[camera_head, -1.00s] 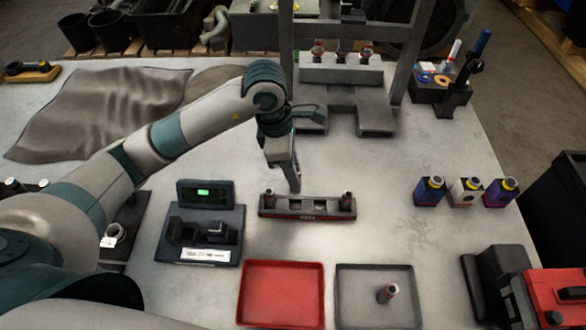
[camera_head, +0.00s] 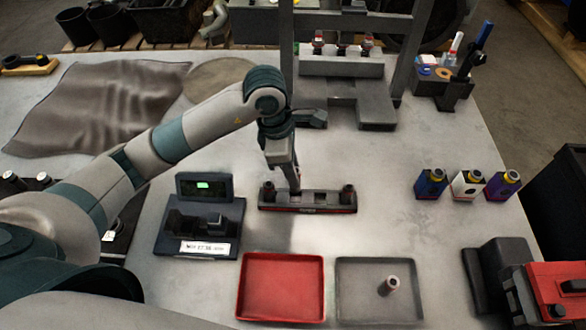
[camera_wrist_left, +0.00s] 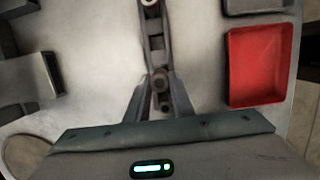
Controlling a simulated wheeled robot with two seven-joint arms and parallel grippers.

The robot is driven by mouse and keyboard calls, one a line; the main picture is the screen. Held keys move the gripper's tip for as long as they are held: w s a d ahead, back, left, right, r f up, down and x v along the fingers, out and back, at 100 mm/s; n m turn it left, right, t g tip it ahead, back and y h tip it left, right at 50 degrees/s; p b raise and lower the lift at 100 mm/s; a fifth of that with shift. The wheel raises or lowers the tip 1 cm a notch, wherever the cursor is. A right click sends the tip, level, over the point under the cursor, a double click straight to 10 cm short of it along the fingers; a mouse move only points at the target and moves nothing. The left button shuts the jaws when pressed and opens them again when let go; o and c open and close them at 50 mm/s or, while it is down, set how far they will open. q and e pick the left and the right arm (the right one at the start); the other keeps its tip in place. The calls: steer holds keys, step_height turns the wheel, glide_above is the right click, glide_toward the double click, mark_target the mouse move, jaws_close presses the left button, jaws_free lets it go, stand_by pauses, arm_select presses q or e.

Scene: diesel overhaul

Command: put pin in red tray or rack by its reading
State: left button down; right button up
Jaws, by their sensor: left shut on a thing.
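The dark rack (camera_head: 318,208) with a red front strip lies mid-table. One pin (camera_head: 268,190) stands at its left end and another (camera_head: 348,192) at its right end. My left gripper (camera_head: 295,188) points down at the rack, between these pins and nearer the left one. In the left wrist view, its fingers (camera_wrist_left: 161,100) are shut on a pin (camera_wrist_left: 160,82) at the rack; whether it is fully seated cannot be told. The red tray (camera_head: 242,295) is empty, in front of the rack. The gauge (camera_head: 200,215) with a lit green display stands left; its reading is illegible. My right gripper is out of view.
A grey tray (camera_head: 412,300) holding one pin (camera_head: 389,286) sits right of the red tray. Several small bottles (camera_head: 468,185) stand at the right. A grey press frame (camera_head: 345,65) stands behind the rack. The table between rack and bottles is clear.

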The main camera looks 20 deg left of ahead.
arm_select(q)
steer(key=shift+b, duration=0.35)
stand_by(0.9)
steer(key=shift+b, duration=0.4)
stand_by(0.6)
steer(key=shift+f+b, duration=0.4)
steer(key=shift+b, duration=0.15)
steer(key=shift+f+b, duration=0.15)
steer(key=shift+b, duration=0.15)
steer(key=shift+f+b, duration=0.65)
steer(key=shift+b, duration=0.2)
stand_by(0.3)
steer(key=shift+f, duration=0.15)
stand_by(0.5)
steer(key=shift+f+b, duration=0.2)
steer(key=shift+b, duration=0.35)
